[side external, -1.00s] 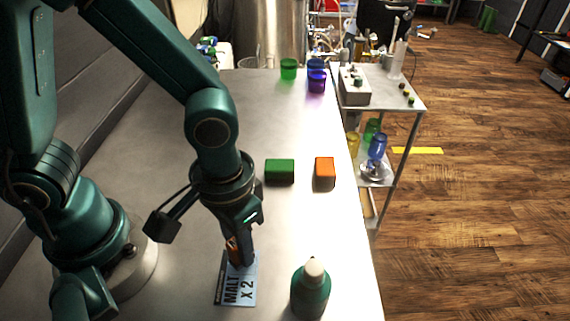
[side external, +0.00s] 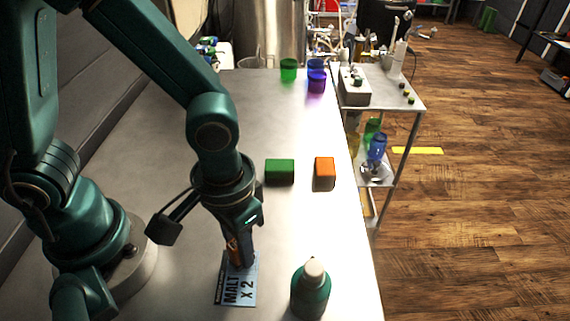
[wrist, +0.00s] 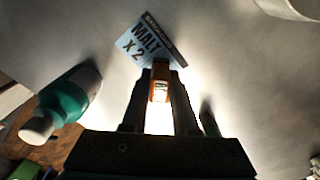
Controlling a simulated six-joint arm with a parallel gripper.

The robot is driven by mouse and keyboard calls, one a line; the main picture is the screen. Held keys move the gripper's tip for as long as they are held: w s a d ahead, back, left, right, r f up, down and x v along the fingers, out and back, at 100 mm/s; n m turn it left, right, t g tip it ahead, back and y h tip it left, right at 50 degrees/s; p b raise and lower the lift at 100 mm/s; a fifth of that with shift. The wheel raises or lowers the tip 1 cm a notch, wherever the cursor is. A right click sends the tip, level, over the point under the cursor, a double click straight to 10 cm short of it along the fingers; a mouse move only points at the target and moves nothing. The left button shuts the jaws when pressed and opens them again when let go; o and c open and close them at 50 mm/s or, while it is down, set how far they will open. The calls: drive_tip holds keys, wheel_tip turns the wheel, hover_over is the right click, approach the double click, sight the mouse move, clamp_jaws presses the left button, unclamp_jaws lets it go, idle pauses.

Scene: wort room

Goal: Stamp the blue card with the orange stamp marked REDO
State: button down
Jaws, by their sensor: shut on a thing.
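The blue card (side external: 238,289) lies flat on the bench and reads MALT X 2; it also shows at the top of the wrist view (wrist: 147,42). My gripper (side external: 241,258) points down over the card's far end. It is shut on an orange stamp (wrist: 160,82), with a small white label that I cannot read. In the side external view, the jaws hide most of the stamp. It overlaps the card's edge in the wrist view; I cannot tell whether its lower end touches the card.
A green bottle with a pale cap (side external: 311,292) stands right of the card, near the bench edge. A green block (side external: 280,172) and an orange block (side external: 325,173) lie farther back. Green (side external: 288,70) and purple (side external: 316,83) cups stand at the far end.

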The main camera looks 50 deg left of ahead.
drive_tip(key=shift+f, duration=0.35)
drive_tip(key=shift+r, duration=0.1)
idle(0.6)
drive_tip(key=shift+r, duration=3.45)
